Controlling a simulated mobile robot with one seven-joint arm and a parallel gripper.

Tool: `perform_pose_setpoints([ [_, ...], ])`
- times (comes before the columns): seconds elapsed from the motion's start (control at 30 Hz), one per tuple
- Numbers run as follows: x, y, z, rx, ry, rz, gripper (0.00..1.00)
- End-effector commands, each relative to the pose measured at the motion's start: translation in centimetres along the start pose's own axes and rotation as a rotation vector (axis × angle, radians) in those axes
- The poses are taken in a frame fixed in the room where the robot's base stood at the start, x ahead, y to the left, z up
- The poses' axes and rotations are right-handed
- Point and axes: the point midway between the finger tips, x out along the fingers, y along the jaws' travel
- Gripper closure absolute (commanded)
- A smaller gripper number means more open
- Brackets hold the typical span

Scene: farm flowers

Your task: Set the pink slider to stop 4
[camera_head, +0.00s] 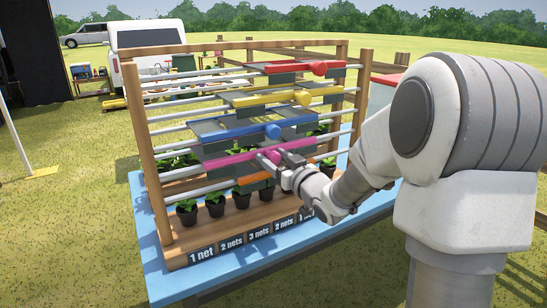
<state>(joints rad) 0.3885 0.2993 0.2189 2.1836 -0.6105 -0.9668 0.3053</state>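The pink slider (232,160) is a long pink bar with a grey net panel, on rails in a wooden frame. It sits below the blue slider and above the orange one. Labels on the front board (243,238) read "1 net", "2 nets", "3 nets", "2 nets"; my wrist partly covers the right end. No stop numbers are readable.
Red (290,68), yellow (265,98), blue (240,131) and orange (255,177) sliders share the frame. Potted plants (215,206) stand in a row below. Wooden posts (146,150) bound both sides. The frame stands on a blue table (150,242).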

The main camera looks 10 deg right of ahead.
Motion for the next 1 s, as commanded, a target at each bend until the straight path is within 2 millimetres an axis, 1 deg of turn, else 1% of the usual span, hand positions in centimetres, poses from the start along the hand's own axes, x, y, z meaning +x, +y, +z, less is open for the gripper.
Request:
perform_pose_setpoints([
  [0.03, 0.00, 0.00, -0.01, 0.000, 0.000, 0.000, 0.48],
  [0.17, 0.01, 0.00, -0.01, 0.000, 0.000, 0.000, 0.71],
  [0.2, 0.01, -0.01, 0.00, 0.000, 0.000, 0.000, 0.78],
  [0.27, 0.01, -0.01, -0.01, 0.000, 0.000, 0.000, 0.89],
  [0.3, 0.01, -0.01, -0.01, 0.000, 0.000, 0.000, 0.96],
  [0.33, 0.01, -0.01, -0.01, 0.000, 0.000, 0.000, 1.00],
  [1.0, 0.03, -0.02, -0.03, 0.000, 0.001, 0.000, 1.00],
])
